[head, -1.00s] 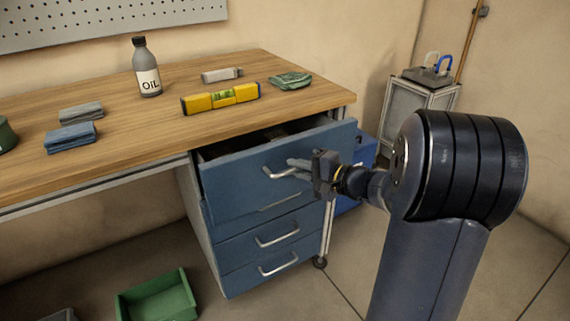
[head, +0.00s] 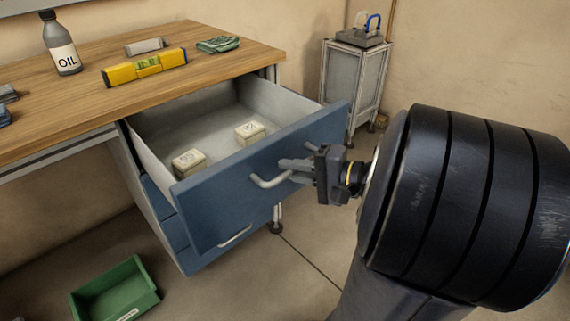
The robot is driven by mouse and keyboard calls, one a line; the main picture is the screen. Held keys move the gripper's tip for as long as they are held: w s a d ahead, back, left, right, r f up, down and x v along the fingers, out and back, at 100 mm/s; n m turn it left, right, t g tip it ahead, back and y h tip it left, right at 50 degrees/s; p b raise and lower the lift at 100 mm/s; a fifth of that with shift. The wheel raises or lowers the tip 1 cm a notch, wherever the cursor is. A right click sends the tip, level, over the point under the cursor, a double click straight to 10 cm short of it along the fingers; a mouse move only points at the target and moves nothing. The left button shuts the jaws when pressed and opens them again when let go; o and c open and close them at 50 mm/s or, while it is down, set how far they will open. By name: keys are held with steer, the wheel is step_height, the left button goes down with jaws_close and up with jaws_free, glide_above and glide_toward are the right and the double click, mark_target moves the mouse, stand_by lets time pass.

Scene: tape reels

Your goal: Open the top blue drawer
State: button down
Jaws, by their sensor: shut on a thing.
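The top blue drawer (head: 225,205) is pulled well out from under the wooden bench top, and its grey inside shows. Two small pale boxes lie in it, one (head: 190,163) near the front left and one (head: 250,133) further right. My gripper (head: 294,167) is at the drawer's front, shut on the silver bar handle (head: 268,182) near its right end. The fingertips are partly hard to make out against the handle.
A green bin (head: 115,290) sits on the floor at lower left. A grey cabinet (head: 352,85) stands behind. Floor between drawer and bin is clear.

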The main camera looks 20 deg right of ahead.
steer(key=shift+s, duration=0.3)
steer(key=c, duration=1.5)
jaws_free()
steer(key=shift+d, duration=0.1)
steer(key=shift+o, duration=0.2)
steer(key=p+v, duration=0.2)
steer(key=v, duration=0.8)
steer(key=shift+s+d, duration=0.3)
steer(key=shift+b+x, duration=1)
steer(key=shift+x, duration=4.5)
